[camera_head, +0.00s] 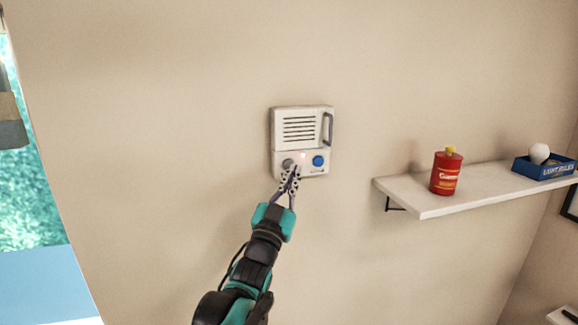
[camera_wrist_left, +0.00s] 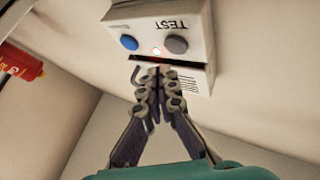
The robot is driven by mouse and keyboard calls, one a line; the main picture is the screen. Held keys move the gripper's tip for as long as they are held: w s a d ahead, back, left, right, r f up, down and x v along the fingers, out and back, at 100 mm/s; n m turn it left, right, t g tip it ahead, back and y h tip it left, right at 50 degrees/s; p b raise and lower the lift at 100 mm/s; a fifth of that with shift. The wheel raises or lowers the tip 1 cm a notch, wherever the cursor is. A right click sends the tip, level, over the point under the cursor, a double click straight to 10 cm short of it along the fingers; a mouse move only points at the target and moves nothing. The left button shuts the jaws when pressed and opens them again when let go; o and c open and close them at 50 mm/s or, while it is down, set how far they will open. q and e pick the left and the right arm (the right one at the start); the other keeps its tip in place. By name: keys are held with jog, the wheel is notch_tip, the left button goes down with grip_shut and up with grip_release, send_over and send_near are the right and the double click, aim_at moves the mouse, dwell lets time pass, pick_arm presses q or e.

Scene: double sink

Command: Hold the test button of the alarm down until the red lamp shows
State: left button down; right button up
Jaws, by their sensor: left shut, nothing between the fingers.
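The alarm (camera_head: 300,112) is a white box on the wall, with a slotted grille and a side handle. Its grey button (camera_head: 288,163) sits lower left and its blue button (camera_head: 318,161) lower right. Between them a small lamp (camera_head: 303,156) shows a pale reddish glow. In the left wrist view the alarm (camera_wrist_left: 201,22) appears upside down, the word TEST is nearest the grey button (camera_wrist_left: 176,44), and the lamp (camera_wrist_left: 156,51) is bright with a red rim. My left gripper (camera_head: 290,173) is shut and empty, its tips by the grey button; contact cannot be told.
A white wall shelf (camera_head: 425,205) to the right holds a red can (camera_head: 446,174) and a blue box (camera_head: 540,170) with a white bulb in it. A window (camera_head: 30,200) is at the far left. The wall around the alarm is clear.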

pick_arm(q)
jog(key=shift+s+d, duration=0.3)
jog(key=shift+s, duration=0.65)
jog(key=shift+s+d, duration=0.25)
jog(key=shift+s, duration=0.65)
jog(key=s+a+f+n+g+y+b, duration=0.15)
jog(key=a+f+b, duration=0.35)
jog(key=f, duration=0.7)
jog(key=s+a+f+n+g+y+b, duration=0.1)
jog(key=s+a+f+g+y+b, duration=0.2)
jog(key=f+b, duration=0.65)
jog(key=s+a+f+n+g+y+b, duration=0.2)
jog(key=s+a+f+g+b, duration=0.15)
jog(key=f, duration=1.05)
jog(key=s+a+f+g+b, duration=0.2)
jog(key=s+f+b, duration=0.3)
jog(key=f, duration=0.6)
jog(key=s+a+f+n+g+y+b, duration=0.1)
jog(key=s+a+f+g+b, duration=0.1)
jog(key=s+f+b, duration=0.2)
jog(key=s+a+f+n+g+b, duration=0.1)
jog(key=s+f+b, duration=0.4)
jog(key=f, duration=1.3)
jog(key=s+a+g, duration=0.1)
jog(key=s+g, duration=0.1)
jog(key=s, duration=0.2)
jog(key=shift+a+f+b, duration=0.15)
jog(key=shift+f+b, duration=0.1)
jog(key=shift+b, duration=0.05)
jog(key=shift+y, duration=0.25)
